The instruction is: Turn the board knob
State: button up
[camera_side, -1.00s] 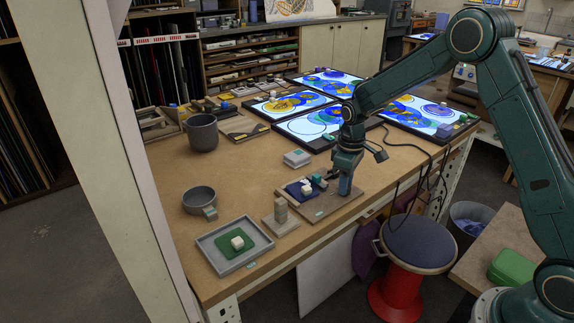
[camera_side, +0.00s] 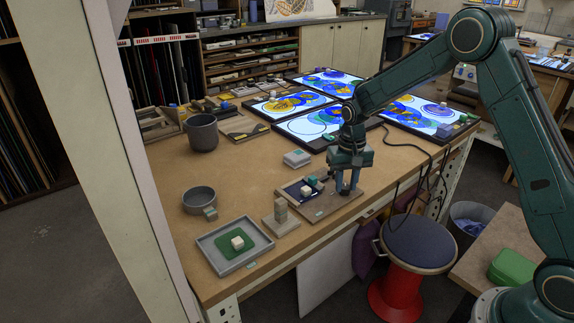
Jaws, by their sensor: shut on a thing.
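The board (camera_side: 338,208) is a flat wooden plate near the front edge of the workbench. A dark panel (camera_side: 292,188) with a blue part lies on its left side, bearing a white block (camera_side: 306,190) and a small teal piece (camera_side: 312,180). My gripper (camera_side: 346,191) points straight down over the right part of the board, its two fingers side by side. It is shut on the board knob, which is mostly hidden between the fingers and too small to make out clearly.
A grey tray (camera_side: 213,256) with a green pad, a grey bowl (camera_side: 199,197) and a dark pot (camera_side: 202,133) are further left. Lit glass panels (camera_side: 310,124) lie behind.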

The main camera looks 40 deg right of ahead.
aim_at(346, 186)
jog(key=shift+m, duration=0.6)
jog(key=o, duration=1)
jog(key=shift+r, duration=0.1)
notch_tip(346, 186, up, 14)
jog(key=shift+s, duration=0.1)
dwell(0.3)
